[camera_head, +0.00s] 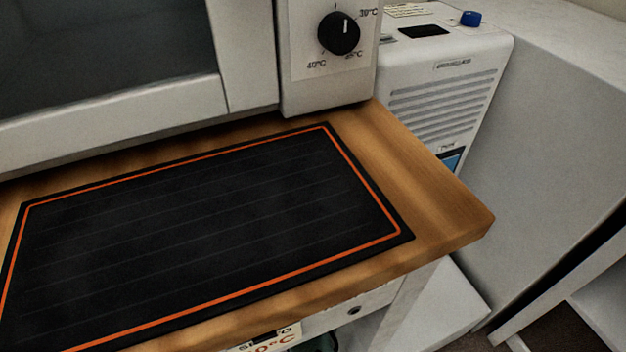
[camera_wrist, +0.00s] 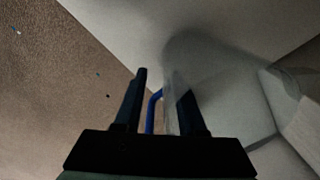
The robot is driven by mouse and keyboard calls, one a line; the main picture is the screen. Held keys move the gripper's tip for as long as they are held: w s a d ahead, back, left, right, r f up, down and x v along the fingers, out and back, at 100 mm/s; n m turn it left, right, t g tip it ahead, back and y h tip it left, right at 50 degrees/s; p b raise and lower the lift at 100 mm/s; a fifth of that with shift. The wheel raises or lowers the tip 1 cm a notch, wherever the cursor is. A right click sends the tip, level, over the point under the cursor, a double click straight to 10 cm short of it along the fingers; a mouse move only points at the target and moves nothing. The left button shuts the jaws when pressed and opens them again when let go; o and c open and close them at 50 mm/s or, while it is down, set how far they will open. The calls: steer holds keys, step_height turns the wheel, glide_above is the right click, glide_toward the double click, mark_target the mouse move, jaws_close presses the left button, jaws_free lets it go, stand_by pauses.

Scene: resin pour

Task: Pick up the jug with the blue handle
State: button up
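The jug (camera_wrist: 210,62) shows in the wrist view as a pale, see-through body right of the picture's middle. Its blue handle (camera_wrist: 153,110) stands between the two dark fingers of my gripper (camera_wrist: 163,84). The fingers are apart, with gaps showing beside the handle, so the gripper looks open around it. The jug's wall overlaps the right finger, and its lower part is blurred. Neither the jug nor my gripper shows in the head view.
In the head view, a black mat with an orange border (camera_head: 210,205) lies bare on a wooden top (camera_head: 440,215). An oven-like cabinet with a dial (camera_head: 338,33) stands behind it. A white vented unit (camera_head: 440,100) stands to the right. Speckled brown floor (camera_wrist: 60,90) shows in the wrist view.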

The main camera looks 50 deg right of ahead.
jaws_close()
stand_by(1.4)
